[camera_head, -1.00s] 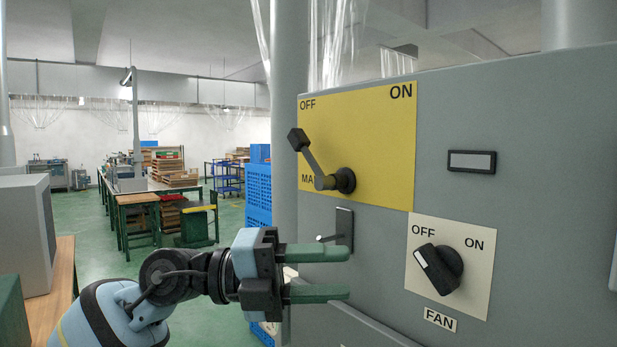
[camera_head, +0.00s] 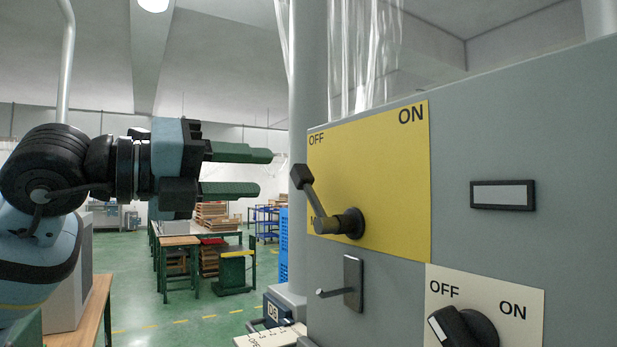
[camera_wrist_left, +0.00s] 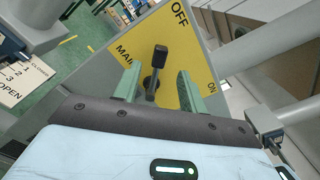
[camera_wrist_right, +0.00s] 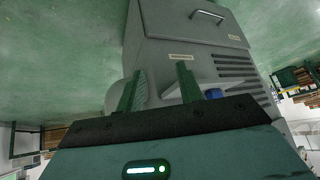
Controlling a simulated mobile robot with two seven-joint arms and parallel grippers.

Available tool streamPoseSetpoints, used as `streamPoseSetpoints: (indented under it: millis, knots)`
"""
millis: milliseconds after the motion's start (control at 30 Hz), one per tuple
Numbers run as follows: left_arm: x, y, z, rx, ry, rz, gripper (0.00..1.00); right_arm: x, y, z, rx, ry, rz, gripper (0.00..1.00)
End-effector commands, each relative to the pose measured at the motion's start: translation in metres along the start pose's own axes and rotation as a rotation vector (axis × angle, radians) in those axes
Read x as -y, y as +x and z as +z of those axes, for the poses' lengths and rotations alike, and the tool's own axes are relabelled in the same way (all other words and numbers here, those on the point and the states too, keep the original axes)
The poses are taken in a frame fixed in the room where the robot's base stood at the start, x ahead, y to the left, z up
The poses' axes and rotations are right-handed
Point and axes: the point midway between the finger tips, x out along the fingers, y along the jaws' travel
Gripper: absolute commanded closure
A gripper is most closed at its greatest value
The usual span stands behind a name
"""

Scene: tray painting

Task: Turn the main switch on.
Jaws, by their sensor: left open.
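The main switch is a crank lever (camera_head: 316,199) with a black knob (camera_head: 302,176) on a yellow plate (camera_head: 385,160) marked OFF at the left and ON at the right. The lever leans up and left, toward OFF. My left gripper (camera_head: 266,172) is open and empty, to the left of the knob and apart from it in the head view. In the left wrist view the knob (camera_wrist_left: 160,52) shows between the two green fingers (camera_wrist_left: 155,85), beyond their reach as far as I can tell. My right gripper (camera_wrist_right: 160,80) shows only in its wrist view, with its fingers apart and nothing between them.
Below the yellow plate a small peg (camera_head: 330,293) sticks out from a dark bracket (camera_head: 353,283). A black FAN knob (camera_head: 464,327) sits lower right. A grey pipe (camera_head: 308,80) stands behind the panel's left edge. A grey cabinet (camera_wrist_right: 190,50) is before my right gripper.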

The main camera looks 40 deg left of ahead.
Motion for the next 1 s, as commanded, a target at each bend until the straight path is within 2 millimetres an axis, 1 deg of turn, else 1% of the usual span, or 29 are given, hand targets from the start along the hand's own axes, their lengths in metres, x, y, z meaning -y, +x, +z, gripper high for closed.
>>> streamPoseSetpoints:
  millis: [133, 200, 400, 600, 733, 967, 1000]
  knots:
    - [0.001, 0.011, 0.0, -0.004, -0.002, -0.001, 0.58, 0.002, -0.004, 0.006, 0.015, 0.003, -0.003, 0.64]
    - [0.001, 0.021, 0.0, -0.006, -0.002, -0.002, 0.58, 0.002, -0.005, 0.007, 0.017, 0.003, -0.002, 0.64]
    - [0.002, 0.051, 0.0, -0.005, -0.002, -0.003, 0.58, 0.002, -0.008, -0.002, 0.003, 0.001, -0.001, 0.64]
    - [0.001, 0.072, 0.0, -0.003, -0.002, -0.002, 0.58, 0.001, -0.01, -0.008, -0.006, 0.0, 0.001, 0.64]
    - [0.001, 0.077, -0.001, -0.003, -0.002, -0.003, 0.58, 0.001, -0.01, -0.009, -0.008, 0.0, 0.001, 0.64]
    - [0.0, 0.078, -0.001, -0.003, -0.002, -0.002, 0.58, 0.0, -0.01, -0.008, -0.007, -0.002, 0.001, 0.64]
    - [0.0, 0.078, -0.001, -0.003, -0.002, -0.002, 0.61, 0.0, -0.01, -0.008, -0.007, -0.002, 0.001, 0.64]
